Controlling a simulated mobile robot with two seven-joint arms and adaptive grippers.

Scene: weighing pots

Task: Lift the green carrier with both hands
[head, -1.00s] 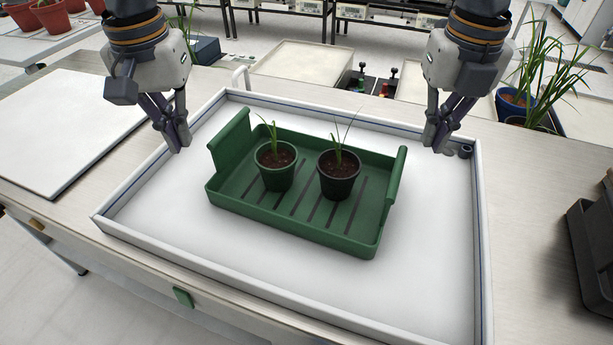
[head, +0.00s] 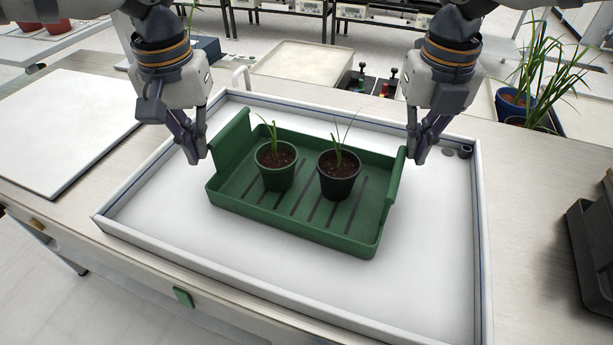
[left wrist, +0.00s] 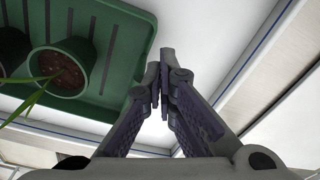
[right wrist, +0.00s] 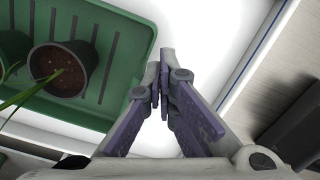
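The green carrier (head: 290,228) rests on a white tray, with a raised end wall at its left (head: 230,142) and its right (head: 397,178). Two dark pots with seedlings stand upright in it, the left pot (head: 275,177) and the right pot (head: 338,187). My left gripper (head: 196,158) is just outside the left end wall, fingers together and empty. My right gripper (head: 417,158) is just outside the right end wall, also fingers together and empty. The carrier also shows at the left of the left wrist view (left wrist: 112,55) and of the right wrist view (right wrist: 118,50).
The white tray (head: 440,250) has a raised rim around the carrier, with bare floor on all sides. A white board (head: 60,130) lies at the left. Potted plants (head: 515,102) stand at the back right, and a dark bin (head: 590,240) at the right edge.

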